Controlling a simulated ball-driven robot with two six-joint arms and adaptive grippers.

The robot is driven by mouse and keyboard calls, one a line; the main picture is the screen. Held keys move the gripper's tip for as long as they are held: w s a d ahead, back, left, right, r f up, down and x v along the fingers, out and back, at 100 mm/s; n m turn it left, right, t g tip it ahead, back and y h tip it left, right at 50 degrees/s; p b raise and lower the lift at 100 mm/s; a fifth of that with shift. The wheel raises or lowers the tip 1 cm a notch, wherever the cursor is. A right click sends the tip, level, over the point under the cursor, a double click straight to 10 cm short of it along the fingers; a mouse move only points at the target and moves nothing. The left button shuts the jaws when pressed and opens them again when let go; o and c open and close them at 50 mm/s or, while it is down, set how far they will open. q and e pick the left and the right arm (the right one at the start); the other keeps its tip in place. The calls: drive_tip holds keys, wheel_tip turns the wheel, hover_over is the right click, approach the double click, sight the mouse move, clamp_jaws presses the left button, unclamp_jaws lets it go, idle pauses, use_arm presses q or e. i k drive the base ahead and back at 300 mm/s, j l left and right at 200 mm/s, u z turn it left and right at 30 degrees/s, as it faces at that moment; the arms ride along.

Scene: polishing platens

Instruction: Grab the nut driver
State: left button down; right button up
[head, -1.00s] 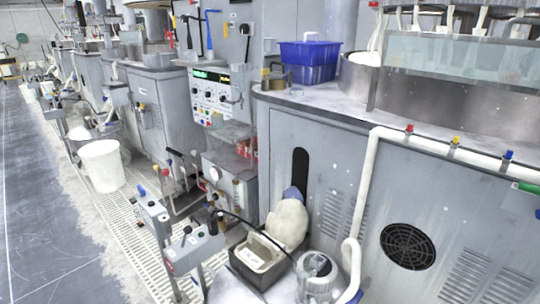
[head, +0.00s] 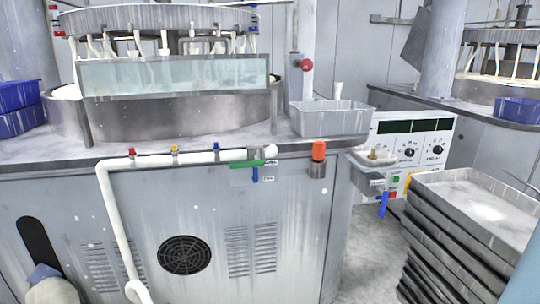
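No nut driver can be made out for certain. An upright orange handle-like piece (head: 319,150) stands in a small grey holder (head: 317,169) on the front of the polishing machine, just below the worktop edge. Whatever is inside the holder is hidden. Neither of my grippers is in the head view.
A grey bin (head: 331,121) stands on the worktop's right end. A control panel (head: 412,139) and a stack of grey trays (head: 470,240) are at right. Blue bins (head: 18,122) are at left.

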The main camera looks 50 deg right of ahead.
sight(319, 147)
drive_tip(key=z, duration=0.5)
drive_tip(key=l+z, duration=0.1)
drive_tip(key=z, duration=0.85)
drive_tip(key=l+z, duration=0.1)
drive_tip(key=z, duration=0.35)
